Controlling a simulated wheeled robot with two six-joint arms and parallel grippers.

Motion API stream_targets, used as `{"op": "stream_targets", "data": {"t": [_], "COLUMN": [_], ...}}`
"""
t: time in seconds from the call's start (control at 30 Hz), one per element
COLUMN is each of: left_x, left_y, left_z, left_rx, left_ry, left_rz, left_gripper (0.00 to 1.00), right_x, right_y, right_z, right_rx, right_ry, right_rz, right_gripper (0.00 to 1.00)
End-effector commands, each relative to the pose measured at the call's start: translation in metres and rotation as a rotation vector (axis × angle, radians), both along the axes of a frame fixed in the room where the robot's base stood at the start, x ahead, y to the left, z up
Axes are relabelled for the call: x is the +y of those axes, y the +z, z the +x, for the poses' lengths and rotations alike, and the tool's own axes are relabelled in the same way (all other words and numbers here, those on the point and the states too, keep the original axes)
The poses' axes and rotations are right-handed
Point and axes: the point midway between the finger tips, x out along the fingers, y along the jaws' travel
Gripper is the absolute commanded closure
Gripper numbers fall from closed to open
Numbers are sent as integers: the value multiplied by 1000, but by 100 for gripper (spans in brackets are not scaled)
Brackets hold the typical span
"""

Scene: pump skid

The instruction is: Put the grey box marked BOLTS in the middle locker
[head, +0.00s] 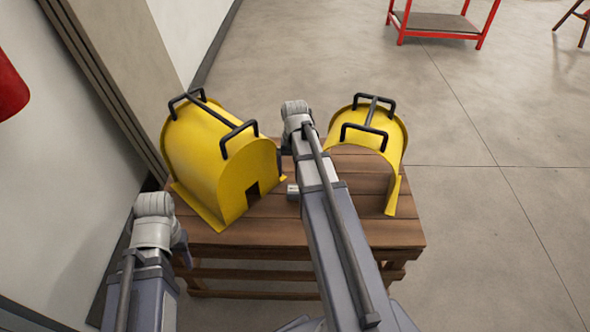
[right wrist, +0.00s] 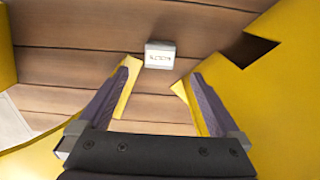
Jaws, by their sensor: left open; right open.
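The small grey box (right wrist: 160,55) with dark lettering lies on the wooden table's planks in the right wrist view; the lettering is too small to read surely. My right gripper (right wrist: 155,85) is open and empty, its yellow-tipped fingers pointing toward the box, apart from it. In the head view my right arm reaches over the table between two yellow covers and hides its own fingers; a small light grey piece shows just left of the arm. My left gripper (head: 181,247) is mostly hidden by its wrist, at the table's left end. No locker shows in either view.
Two yellow covers with black handles stand on the wooden table (head: 270,234): a left one (head: 205,150) and a right one (head: 395,145), close on both sides of my right arm. A wall stands at left.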

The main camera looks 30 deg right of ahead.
Motion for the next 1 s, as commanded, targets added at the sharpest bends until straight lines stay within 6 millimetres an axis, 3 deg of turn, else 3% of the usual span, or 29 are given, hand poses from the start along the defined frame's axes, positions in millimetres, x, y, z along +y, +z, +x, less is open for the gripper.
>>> {"op": "stream_targets", "data": {"t": [0.03, 0.13, 0.47, 0.57, 0.67, 0.9, 1.0], "left_x": [0, 0, 0, 0, 0, 0, 0], "left_y": [13, 19, 20, 20, 20, 20, 20], "left_z": [0, 0, 0, 0, 0, 0, 0], "left_rx": [0, 0, 0, 0, 0, 0, 0], "left_ry": [0, 0, 0, 0, 0, 0, 0], "left_rz": [0, 0, 0, 0, 0, 0, 0], "left_gripper": [50, 50, 50, 50, 50, 50, 50], "right_x": [0, 0, 0, 8, 39, 170, 215], "right_y": [13, 19, 20, 20, 20, 20, 20], "right_z": [0, 0, 0, -1, -5, -44, -68], "right_rx": [0, 0, 0, 2, 8, 38, 50], "right_ry": [0, 0, 0, 18, 88, 443, 587], "right_rz": [0, 0, 0, -1, -6, -39, -55], "right_gripper": [0, 0, 0, 0, 0, 0, 0]}}
